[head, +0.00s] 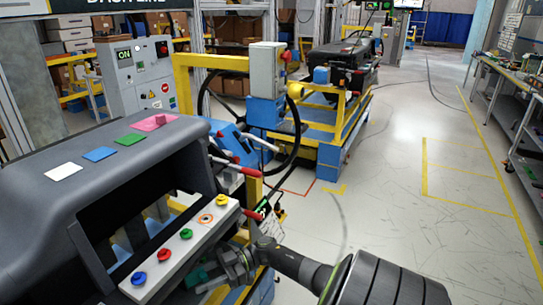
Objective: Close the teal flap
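A small teal piece (199,275), which looks like the teal flap, shows low on the dashboard module (120,150), below the right part of the white button panel. Most of it is hidden behind the panel and my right gripper, so I cannot tell how far open it stands. My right gripper (232,266) comes in from the bottom right and is just right of the teal piece. Its fingers overlap dark parts there, and I cannot tell whether they touch it or how wide they are. My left gripper is out of view.
The white panel (178,254) carries blue, red, green and yellow buttons. White, blue, green and pink patches lie on the dashboard top. A red-handled lever (235,165) and a steering wheel (297,140) stand behind. The floor at right is clear.

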